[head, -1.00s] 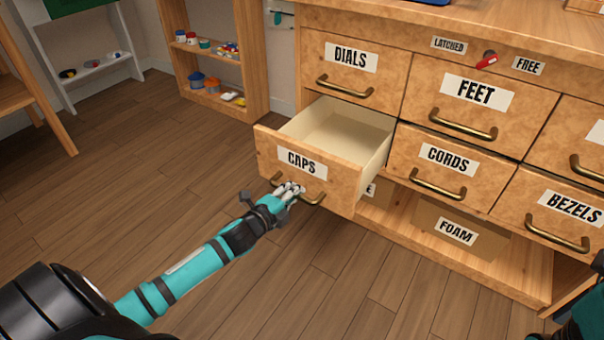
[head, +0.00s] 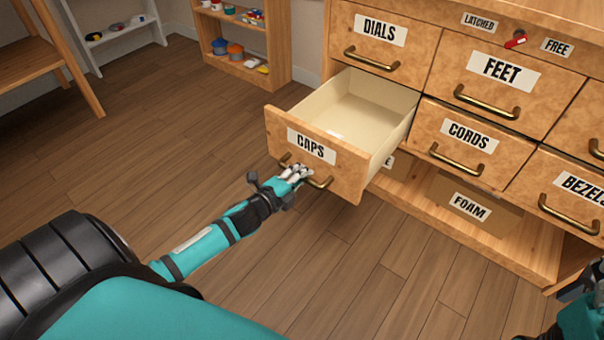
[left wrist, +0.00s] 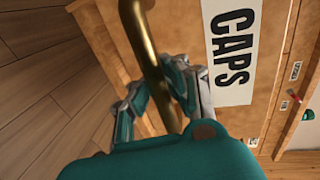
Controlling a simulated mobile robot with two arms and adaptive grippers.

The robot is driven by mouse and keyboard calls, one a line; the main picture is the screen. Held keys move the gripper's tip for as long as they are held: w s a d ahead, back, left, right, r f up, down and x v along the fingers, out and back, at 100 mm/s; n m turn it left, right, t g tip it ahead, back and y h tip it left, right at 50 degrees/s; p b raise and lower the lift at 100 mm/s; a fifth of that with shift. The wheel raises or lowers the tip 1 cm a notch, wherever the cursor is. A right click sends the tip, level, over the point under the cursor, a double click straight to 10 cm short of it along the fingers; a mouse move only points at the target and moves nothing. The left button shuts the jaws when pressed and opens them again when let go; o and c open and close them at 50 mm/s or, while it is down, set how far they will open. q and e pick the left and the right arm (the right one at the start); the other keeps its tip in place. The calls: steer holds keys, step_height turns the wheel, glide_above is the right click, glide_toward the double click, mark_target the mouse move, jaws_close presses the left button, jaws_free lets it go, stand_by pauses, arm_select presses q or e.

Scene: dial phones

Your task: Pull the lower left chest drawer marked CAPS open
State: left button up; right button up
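The lower left drawer marked CAPS (head: 345,172) stands well out from the chest, and its pale inside looks empty. Its brass bow handle (head: 320,183) is on the front below the label. My left gripper (head: 298,173) is at the handle's middle. In the left wrist view, its fingers (left wrist: 165,95) lie on both sides of the brass handle (left wrist: 143,40), closed around it, with the CAPS label (left wrist: 230,50) beside them. Of my right arm, only teal and dark parts show at the lower right edge; its fingers cannot be made out.
The chest's DIALS (head: 380,30), FEET (head: 502,68) and CORDS (head: 470,135) drawers are shut. A red lever (head: 515,40) sits between LATCHED and FREE, nearer FREE. A FOAM box (head: 470,207) lies on the shelf below. The floor before the drawer is clear.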

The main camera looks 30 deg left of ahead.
arm_select(q)
steer(key=o, duration=0.6)
steer(key=shift+o, duration=0.2)
steer(key=v, duration=1.2)
